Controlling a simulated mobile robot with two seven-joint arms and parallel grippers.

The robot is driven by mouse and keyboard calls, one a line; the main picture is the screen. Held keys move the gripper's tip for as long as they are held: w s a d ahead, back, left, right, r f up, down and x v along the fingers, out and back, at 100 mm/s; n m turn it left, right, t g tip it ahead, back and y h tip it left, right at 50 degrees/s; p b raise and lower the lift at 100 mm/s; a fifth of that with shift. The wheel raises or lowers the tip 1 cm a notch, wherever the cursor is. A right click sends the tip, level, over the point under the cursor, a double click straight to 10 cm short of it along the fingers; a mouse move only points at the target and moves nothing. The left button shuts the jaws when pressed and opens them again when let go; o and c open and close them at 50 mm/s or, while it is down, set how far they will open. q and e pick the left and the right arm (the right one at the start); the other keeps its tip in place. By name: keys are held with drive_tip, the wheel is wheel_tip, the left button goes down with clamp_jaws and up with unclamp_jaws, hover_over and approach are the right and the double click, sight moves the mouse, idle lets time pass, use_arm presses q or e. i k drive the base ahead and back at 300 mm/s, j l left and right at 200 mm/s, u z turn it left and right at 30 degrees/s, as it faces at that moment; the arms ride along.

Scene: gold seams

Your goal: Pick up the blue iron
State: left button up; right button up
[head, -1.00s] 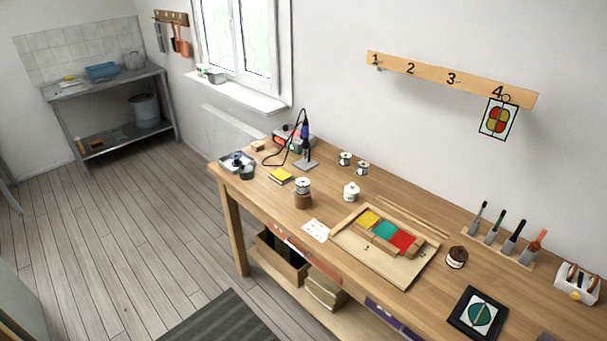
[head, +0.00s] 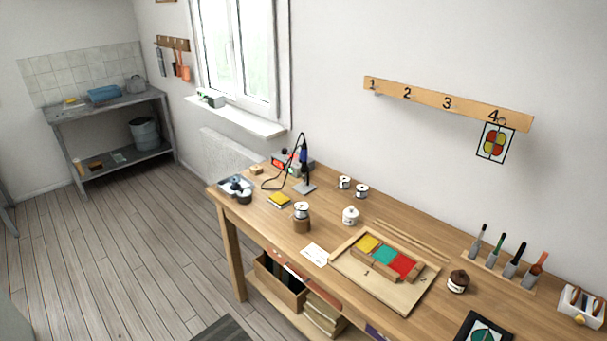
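The blue iron (head: 304,150) stands upright, blue handle up, in a grey stand (head: 304,187) at the back left part of the wooden workbench. A black cord loops from it to the left. Neither of my grippers is in view.
On the workbench (head: 390,220) are a yellow pad (head: 279,200), solder spools (head: 345,182), a white lidded jar (head: 350,215), a wooden tray with coloured glass (head: 350,280) and a brush rack (head: 500,270). Floor left of the bench (head: 130,260) is clear.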

sight(305, 166)
drive_tip(key=i+u, duration=0.3)
drive_tip(key=i, duration=0.2)
drive_tip(key=i+u, duration=0.35)
drive_tip(key=i, duration=0.15)
drive_tip(key=i+l+u, duration=0.3)
drive_tip(key=i, duration=0.15)
